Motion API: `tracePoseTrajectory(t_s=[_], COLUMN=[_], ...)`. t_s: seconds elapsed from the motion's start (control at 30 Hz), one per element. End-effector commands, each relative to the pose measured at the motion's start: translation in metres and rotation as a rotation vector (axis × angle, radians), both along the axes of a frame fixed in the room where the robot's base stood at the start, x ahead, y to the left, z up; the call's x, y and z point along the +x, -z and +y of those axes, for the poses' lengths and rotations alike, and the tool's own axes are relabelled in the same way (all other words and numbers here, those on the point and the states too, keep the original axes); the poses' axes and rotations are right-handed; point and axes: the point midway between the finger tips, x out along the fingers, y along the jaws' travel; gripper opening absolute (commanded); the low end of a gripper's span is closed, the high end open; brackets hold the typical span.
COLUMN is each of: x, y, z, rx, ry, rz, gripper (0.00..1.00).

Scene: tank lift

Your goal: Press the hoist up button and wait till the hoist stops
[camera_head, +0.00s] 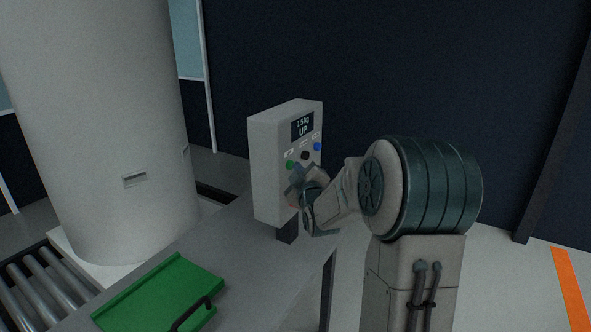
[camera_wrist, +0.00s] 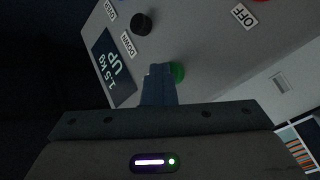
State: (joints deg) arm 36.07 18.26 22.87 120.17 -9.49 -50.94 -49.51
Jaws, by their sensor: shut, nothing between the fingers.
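The grey hoist control box (camera_head: 273,165) stands on a short post at the table edge. Its display (camera_head: 303,126) reads "1.5 kg" and "UP", and it also shows in the wrist view (camera_wrist: 112,68). A green button (camera_wrist: 178,72) lies right at my fingertips and is partly covered by them; its label is hidden. A black button (camera_wrist: 141,23) has the label "DOWN" beside it. My gripper (camera_wrist: 160,70) is shut and empty, with its tips against or just short of the green button; I cannot tell which.
A blue button (camera_head: 317,146) sits right of the black one. An "OFF" label (camera_wrist: 244,16) is beside a red button (camera_wrist: 272,2). A green tray (camera_head: 150,290) lies on the grey table (camera_head: 225,262). A big pale tank (camera_head: 100,130) and a roller conveyor (camera_head: 30,290) are left.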

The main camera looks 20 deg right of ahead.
Motion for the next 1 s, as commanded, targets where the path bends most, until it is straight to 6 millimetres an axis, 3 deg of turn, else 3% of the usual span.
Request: tracePoseTrajectory(t_s=[0.47, 1.0], x=[-0.009, -0.049], y=[0.002, 0.003], z=[-0.010, -0.041], rx=[0.000, 0.000], ry=[0.009, 0.009], rz=[0.004, 0.002], gripper=[0.00, 0.00])
